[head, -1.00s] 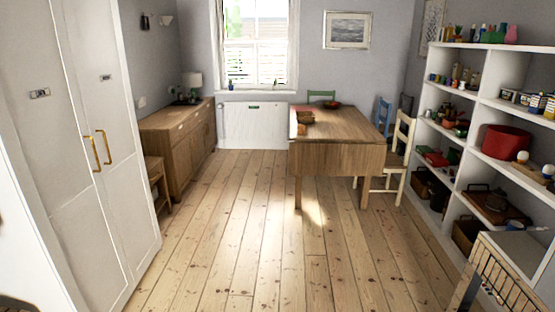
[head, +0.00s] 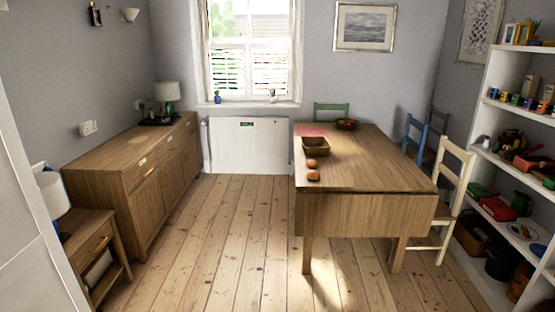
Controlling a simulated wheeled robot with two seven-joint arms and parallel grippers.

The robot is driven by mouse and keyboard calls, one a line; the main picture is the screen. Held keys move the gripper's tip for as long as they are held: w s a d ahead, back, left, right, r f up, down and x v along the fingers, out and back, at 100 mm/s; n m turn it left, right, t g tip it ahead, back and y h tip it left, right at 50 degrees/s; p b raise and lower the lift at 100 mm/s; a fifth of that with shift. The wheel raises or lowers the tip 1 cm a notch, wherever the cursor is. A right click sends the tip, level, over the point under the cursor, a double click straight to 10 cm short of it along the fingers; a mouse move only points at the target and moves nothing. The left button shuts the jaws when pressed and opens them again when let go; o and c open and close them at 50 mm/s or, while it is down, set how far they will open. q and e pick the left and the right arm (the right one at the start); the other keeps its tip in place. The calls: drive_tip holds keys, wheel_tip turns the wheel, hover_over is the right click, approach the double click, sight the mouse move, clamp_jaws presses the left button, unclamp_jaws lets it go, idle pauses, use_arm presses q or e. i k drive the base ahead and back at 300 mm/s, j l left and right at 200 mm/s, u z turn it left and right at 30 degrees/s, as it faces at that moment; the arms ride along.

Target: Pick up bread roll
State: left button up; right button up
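Two small orange-brown bread rolls lie on the wooden dining table (head: 370,172), near its left edge. The nearer bread roll (head: 313,179) is close to the table's front left corner. The other bread roll (head: 312,163) lies just behind it, beside a brown basket (head: 316,147). The rolls are small in the picture and their detail is hard to make out. Neither of my grippers shows in the head view.
Bare floorboards (head: 235,235) run clear up to the table. A wooden sideboard (head: 140,165) and a side table (head: 95,250) line the left wall. A cream chair (head: 452,200) and white shelves (head: 490,90) stand at the right. A radiator (head: 248,145) is under the window.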

sight(314, 175)
drive_tip(key=i, duration=2.75)
drive_tip(key=i+z, duration=0.15)
drive_tip(key=i, duration=0.45)
drive_tip(key=i+j+z, duration=0.15)
drive_tip(key=i, duration=0.4)
